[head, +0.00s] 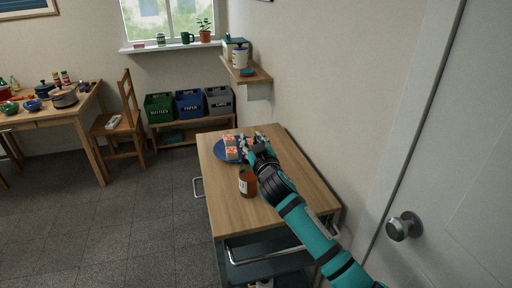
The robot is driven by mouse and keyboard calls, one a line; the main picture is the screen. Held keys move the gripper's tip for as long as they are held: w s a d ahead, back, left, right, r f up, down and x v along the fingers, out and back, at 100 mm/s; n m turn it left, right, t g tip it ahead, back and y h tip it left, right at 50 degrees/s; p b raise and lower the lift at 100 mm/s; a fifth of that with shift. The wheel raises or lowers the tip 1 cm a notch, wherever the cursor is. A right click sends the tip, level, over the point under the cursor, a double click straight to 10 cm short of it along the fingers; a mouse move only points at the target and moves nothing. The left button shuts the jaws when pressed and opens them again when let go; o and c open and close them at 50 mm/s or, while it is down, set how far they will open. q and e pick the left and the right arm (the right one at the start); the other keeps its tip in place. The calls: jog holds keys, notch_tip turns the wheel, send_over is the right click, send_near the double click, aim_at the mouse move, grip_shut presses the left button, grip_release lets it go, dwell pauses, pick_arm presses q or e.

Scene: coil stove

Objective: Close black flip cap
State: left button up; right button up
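A brown bottle with a pale label (248,184) stands upright on the wooden cart top (225,210). Its top looks dark, but the cap is too small to tell whether it is open or shut. My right arm comes in from the lower right and passes just right of the bottle. My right gripper (253,138) is beyond the bottle, over the right side of a blue plate (221,158). Its fingers look spread apart, with a bit of red and white showing by them. My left gripper is not in view.
Red and white packs (231,148) sit on the plate. The front of the cart top is clear. A wall shelf (251,76) hangs behind the cart. A door with a round knob (404,226) is at the right. Bins (189,104) stand at the back.

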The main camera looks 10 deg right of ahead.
jog(key=s, duration=1.1)
jog(key=shift+s+d, duration=0.2)
jog(key=shift+s, duration=0.2)
